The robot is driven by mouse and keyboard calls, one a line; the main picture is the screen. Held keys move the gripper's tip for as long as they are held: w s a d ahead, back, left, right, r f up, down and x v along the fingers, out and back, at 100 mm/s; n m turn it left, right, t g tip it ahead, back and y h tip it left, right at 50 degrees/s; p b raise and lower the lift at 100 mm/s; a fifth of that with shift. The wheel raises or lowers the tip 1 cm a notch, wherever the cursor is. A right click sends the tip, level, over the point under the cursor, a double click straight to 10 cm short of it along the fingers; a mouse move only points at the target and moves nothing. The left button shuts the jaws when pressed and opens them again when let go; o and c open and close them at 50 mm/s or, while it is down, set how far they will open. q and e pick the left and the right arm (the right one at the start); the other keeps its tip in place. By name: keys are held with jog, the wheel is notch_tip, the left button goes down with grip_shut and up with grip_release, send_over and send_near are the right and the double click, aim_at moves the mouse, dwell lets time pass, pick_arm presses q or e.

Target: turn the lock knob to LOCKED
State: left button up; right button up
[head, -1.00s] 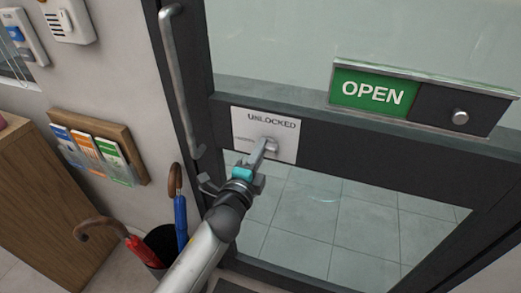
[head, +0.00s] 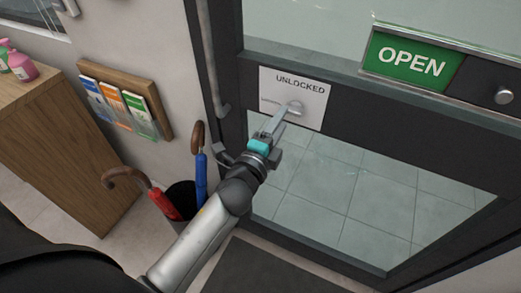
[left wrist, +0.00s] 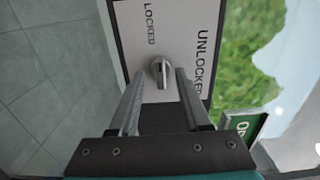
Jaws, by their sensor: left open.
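The lock knob (head: 295,107) is a small silver piece on a white plate (head: 313,88) fixed to the dark door rail. The plate reads UNLOCKED at the top; in the left wrist view LOCKED also shows. The knob (left wrist: 161,72) stands between and just beyond the fingertips of my left gripper (left wrist: 160,75), which is open with a finger on each side. In the head view my left gripper (head: 278,122) reaches up to the knob from below; contact cannot be told. My right gripper is not in view.
An OPEN sign (head: 412,62) with a round knob (head: 503,96) is right of the plate. A vertical door handle (head: 214,60) is left. Umbrellas (head: 200,175) in a dark stand, a leaflet rack (head: 125,100) and a wooden counter (head: 60,140) are further left.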

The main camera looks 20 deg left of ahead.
pick_arm(q)
jog(key=s+b, duration=0.1)
jog(key=s, duration=1)
jog(key=shift+s+a, duration=0.2)
jog(key=shift+s, duration=0.05)
jog(key=s+f+n+g, duration=0.3)
jog(key=f, duration=0.8)
jog(key=s+d+f+n+g, duration=0.1)
jog(key=s+f+n+g, duration=0.15)
jog(key=f, duration=0.75)
jog(key=s+f+n+g, duration=0.3)
jog(key=f, duration=0.8)
jog(key=s+a+f+n+g, duration=0.1)
jog(key=s+f+n+g, duration=0.2)
jog(key=s+f, duration=0.5)
jog(key=s+a+f+n+g, duration=0.2)
jog(key=s+f+n+g, duration=0.2)
jog(key=s+f, duration=0.4)
jog(key=s+g, duration=0.1)
jog(key=s, duration=0.6)
jog(key=shift+s+a+f+y, duration=0.15)
jog(key=shift+a+f+y, duration=0.15)
jog(key=shift+f, duration=0.05)
jog(key=shift+g, duration=0.25)
